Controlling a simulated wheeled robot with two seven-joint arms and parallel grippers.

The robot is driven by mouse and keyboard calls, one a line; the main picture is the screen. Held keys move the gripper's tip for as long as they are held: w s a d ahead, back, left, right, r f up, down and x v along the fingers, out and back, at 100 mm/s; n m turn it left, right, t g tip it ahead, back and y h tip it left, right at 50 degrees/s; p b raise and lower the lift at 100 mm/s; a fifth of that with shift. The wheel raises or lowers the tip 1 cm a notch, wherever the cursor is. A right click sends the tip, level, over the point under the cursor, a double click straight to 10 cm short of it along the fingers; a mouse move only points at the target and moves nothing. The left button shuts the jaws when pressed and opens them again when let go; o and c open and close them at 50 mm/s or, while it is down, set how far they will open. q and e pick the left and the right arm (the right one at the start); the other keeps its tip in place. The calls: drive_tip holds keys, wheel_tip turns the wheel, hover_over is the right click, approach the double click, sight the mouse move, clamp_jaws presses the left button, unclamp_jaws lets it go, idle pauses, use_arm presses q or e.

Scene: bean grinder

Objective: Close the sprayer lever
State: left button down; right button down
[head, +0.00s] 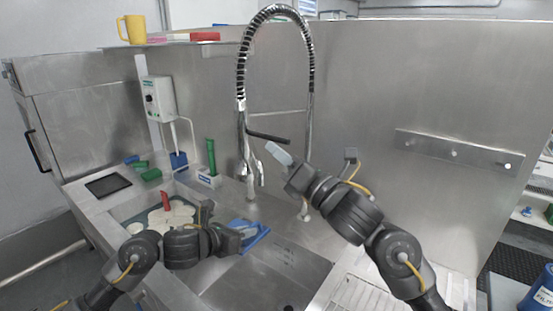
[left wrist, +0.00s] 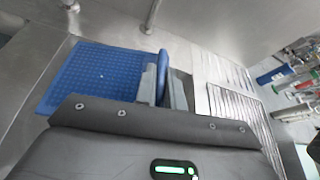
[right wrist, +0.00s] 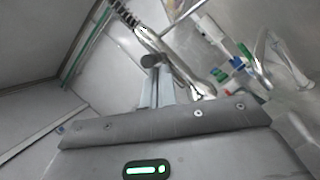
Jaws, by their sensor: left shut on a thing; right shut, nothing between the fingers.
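The sprayer (head: 244,150) hangs by the sink's back wall under a tall coiled hose, and its chrome body also shows in the right wrist view (right wrist: 178,62). Its dark lever (head: 268,137) sticks out to the right. My right gripper (head: 272,149) is shut and empty just below the lever; contact cannot be told. In the right wrist view, a dark rounded end, seemingly the lever's (right wrist: 151,61), is just beyond the fingertips (right wrist: 156,78).
The sink basin (head: 265,275) lies below the grippers. On the left counter stand a green-handled tool in a white holder (head: 210,178), a dark tray (head: 108,185) and a board with pale pieces and a red-handled item (head: 166,202).

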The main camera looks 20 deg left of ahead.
drive_tip(key=shift+w+d+r+t, duration=0.1)
drive_tip(key=shift+d+r+t, duration=0.05)
drive_tip(key=shift+r, duration=0.25)
drive_tip(key=shift+d+r+t, duration=0.1)
drive_tip(key=shift+r+t, duration=0.05)
drive_tip(key=shift+r, duration=0.2)
wheel_tip(320, 180, down, 5)
drive_tip(key=s+a, duration=0.1)
drive_tip(key=s, duration=0.1)
drive_tip(key=r+v, duration=0.1)
drive_tip(key=v, duration=0.8)
drive_tip(key=shift+s+d+r, duration=0.2)
drive_tip(key=shift+s+d, duration=0.15)
drive_tip(key=shift+d, duration=0.2)
use_arm(q)
drive_tip(key=shift+a, duration=0.1)
